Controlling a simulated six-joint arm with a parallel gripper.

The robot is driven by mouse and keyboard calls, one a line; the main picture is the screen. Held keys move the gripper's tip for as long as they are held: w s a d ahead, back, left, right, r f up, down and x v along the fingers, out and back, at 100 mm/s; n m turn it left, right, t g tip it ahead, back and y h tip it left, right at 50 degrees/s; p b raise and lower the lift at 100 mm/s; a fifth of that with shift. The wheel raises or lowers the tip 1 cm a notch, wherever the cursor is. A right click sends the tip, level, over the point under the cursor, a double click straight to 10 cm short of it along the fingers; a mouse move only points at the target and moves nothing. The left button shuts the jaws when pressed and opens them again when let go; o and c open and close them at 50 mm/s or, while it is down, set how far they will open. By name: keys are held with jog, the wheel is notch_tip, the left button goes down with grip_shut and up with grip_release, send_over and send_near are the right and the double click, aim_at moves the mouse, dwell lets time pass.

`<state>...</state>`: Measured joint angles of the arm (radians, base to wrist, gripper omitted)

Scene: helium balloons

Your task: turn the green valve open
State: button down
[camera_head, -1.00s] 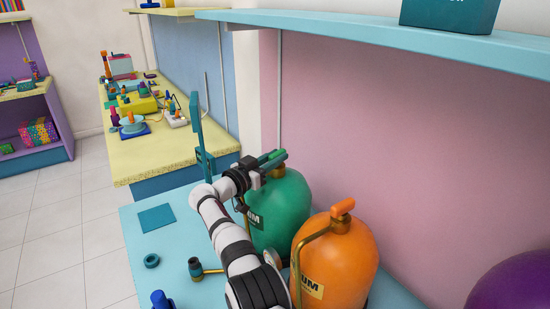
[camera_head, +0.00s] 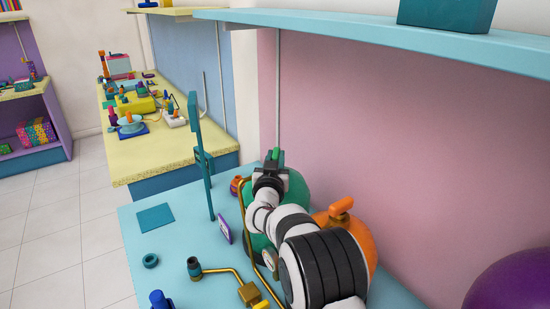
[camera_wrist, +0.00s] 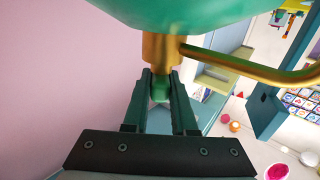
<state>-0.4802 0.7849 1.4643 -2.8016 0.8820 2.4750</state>
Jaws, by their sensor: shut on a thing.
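The green helium tank (camera_head: 298,189) stands on the light blue table, mostly hidden behind my arm in the head view. In the wrist view its green body fills the top (camera_wrist: 190,12), with a gold neck (camera_wrist: 161,52) and a gold pipe. The green valve handle (camera_wrist: 160,91) shows at the gold neck, between my two dark green fingers. My gripper (camera_wrist: 159,80) is shut on the handle. In the head view my gripper (camera_head: 275,158) is at the tank's top and points away to the back; the handle is hard to make out there.
An orange tank (camera_head: 357,231) with an orange handle (camera_head: 341,207) stands close on the right, partly behind my arm. A gold pipe with a nozzle (camera_head: 194,268) lies in front. A teal upright stand (camera_head: 199,140) is left. A blue shelf (camera_head: 350,32) hangs above.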

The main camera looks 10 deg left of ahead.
jog(key=shift+a+r+y, duration=0.1)
jog(key=shift+r+y, duration=0.1)
jog(key=shift+y, duration=0.2)
jog(key=c, duration=0.7)
grip_release()
jog(key=shift+f, duration=0.1)
jog(key=shift+h, duration=0.4)
